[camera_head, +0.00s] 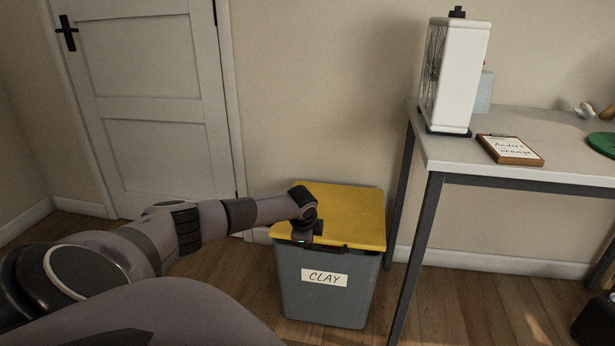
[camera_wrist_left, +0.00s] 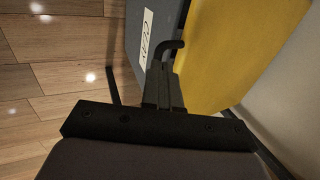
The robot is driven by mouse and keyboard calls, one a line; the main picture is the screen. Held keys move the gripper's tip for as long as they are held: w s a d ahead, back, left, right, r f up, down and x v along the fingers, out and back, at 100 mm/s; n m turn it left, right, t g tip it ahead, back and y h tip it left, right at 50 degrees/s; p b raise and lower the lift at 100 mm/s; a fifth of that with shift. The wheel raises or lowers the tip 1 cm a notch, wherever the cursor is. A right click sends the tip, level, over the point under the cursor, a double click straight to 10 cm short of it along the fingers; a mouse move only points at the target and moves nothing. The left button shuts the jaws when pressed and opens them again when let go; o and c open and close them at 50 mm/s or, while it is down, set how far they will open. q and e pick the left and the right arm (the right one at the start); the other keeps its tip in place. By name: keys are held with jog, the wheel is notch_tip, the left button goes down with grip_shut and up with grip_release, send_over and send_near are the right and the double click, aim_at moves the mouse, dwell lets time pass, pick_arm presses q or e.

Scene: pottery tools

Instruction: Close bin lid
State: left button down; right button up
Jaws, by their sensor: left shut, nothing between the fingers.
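The grey bin (camera_head: 325,290) labelled CLAY stands on the floor in the head view. Its yellow lid (camera_head: 352,208) lies flat, or nearly flat, across the top. My left arm reaches in from the left, and my left gripper (camera_head: 303,237) is at the lid's front left edge. In the left wrist view the shut, empty fingers (camera_wrist_left: 165,85) are beside the lid (camera_wrist_left: 230,50) and the bin wall (camera_wrist_left: 143,22). A dark curved handle (camera_wrist_left: 175,47) shows just past the fingertips; I cannot tell if they touch it. My right gripper is not in view.
A table (camera_head: 525,180) stands right of the bin, its leg close to the bin's right side. It holds a white cabinet-like device (camera_head: 455,75), a clipboard (camera_head: 510,149) and a green disc (camera_head: 603,143). A white door (camera_head: 150,110) is behind left. Wooden floor in front is clear.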

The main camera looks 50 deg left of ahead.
pick_arm(q)
notch_tip(320, 180, down, 6)
jog(key=b, duration=0.2)
jog(key=shift+s+d+f, duration=0.15)
jog(key=shift+s+d, duration=0.1)
jog(key=shift+s, duration=0.1)
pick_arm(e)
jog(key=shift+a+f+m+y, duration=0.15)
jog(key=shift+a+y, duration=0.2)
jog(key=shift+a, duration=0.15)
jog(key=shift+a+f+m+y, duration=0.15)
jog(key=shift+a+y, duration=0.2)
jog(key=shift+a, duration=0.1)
pick_arm(q)
jog(key=shift+s, duration=0.1)
jog(key=shift+d+f, duration=0.1)
jog(key=shift+f, duration=0.15)
